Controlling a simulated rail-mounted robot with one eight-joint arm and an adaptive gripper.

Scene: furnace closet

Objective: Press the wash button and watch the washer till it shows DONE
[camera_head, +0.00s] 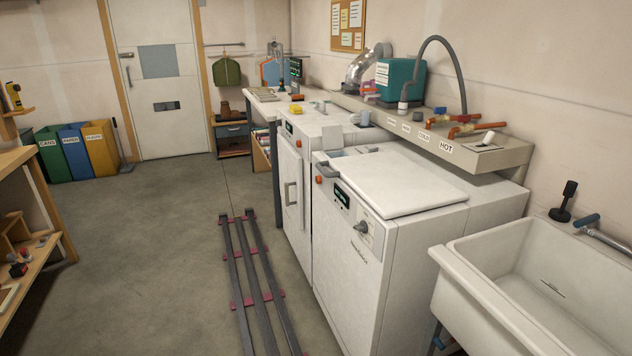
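Two white machines stand side by side along the right wall. The nearer one (345,285), which looks like a top-loading washer, has its flat lid (395,183) shut. Its front panel has a small dark display (342,196) with green marks too small to read. A round orange-red button (319,180) sits left of the display, and a grey knob (362,228) sits right of it. The farther machine (291,180) has a front door with a grey handle, a small display (289,127) and an orange button (299,143). Which button is the wash button cannot be read. My gripper is not in view.
Dark floor rails (250,275) with pink-red brackets run in front of the machines. A white sink (470,265) stands at the near right. A shelf with pipes marked HOT and COLD (470,148) runs behind the machines. The floor left of the rails is clear.

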